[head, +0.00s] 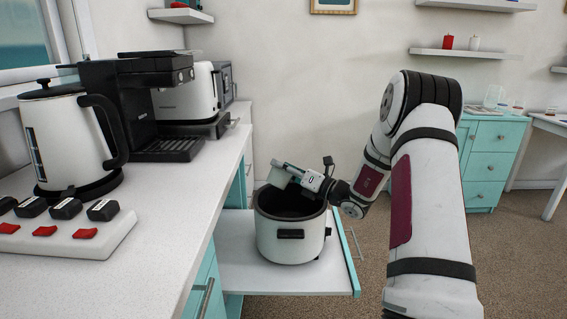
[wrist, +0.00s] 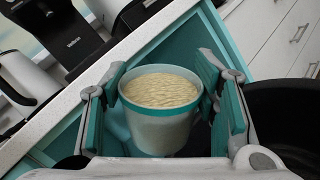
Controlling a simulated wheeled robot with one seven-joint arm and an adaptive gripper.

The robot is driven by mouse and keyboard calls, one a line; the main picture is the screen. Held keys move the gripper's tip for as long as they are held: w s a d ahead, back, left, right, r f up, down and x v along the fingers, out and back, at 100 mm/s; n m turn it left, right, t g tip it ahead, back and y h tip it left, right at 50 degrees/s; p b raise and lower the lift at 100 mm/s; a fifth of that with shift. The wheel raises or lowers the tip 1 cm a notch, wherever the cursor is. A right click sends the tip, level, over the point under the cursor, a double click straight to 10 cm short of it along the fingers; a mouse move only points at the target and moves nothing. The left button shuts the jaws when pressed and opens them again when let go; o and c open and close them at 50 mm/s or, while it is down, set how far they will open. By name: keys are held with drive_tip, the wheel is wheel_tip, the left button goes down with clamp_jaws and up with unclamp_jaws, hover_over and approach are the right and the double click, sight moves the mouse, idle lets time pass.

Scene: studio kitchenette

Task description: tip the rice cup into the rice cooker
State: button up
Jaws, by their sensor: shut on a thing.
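The rice cup (wrist: 160,123) is pale with a teal rim and is full of rice in the wrist view. My gripper (wrist: 165,110) is shut on it, one finger on each side. In the head view my gripper (head: 298,174) holds the cup (head: 277,178) over the left part of the rice cooker's rim. The cup appears tilted there, and its contents are hidden. The white rice cooker (head: 291,244) stands open on a pull-out shelf, with a dark inside. Its dark pot edge also shows at the right of the wrist view (wrist: 288,105).
The pull-out shelf (head: 285,283) sticks out from the teal cabinet under the white counter (head: 165,215). A kettle (head: 65,140), coffee machine (head: 130,100) and toaster (head: 185,98) stand on the counter. Carpeted floor lies open to the right.

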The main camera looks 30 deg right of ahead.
sight(290, 175)
drive_tip(key=m, duration=0.2)
drive_tip(key=f+m+h, duration=0.1)
drive_tip(key=m, duration=0.1)
drive_tip(key=d+f+m+t, duration=0.1)
drive_tip(key=shift+w+d+m, duration=0.1)
drive_tip(key=shift+m, duration=0.3)
drive_tip(key=shift+d+m+t+h+p, duration=0.3)
drive_tip(key=shift+m+h+p, duration=0.2)
drive_tip(key=shift+m+p, duration=0.65)
drive_tip(key=shift+w+d+f+m+h+p, duration=0.1)
drive_tip(key=shift+d+f+m+h+p, duration=0.15)
drive_tip(key=shift+m+p, duration=0.5)
drive_tip(key=shift+w+d+f+m+h+p, duration=0.15)
drive_tip(key=shift+f+m+h+p, duration=0.2)
drive_tip(key=shift+m, duration=0.75)
drive_tip(key=shift+s, duration=0.1)
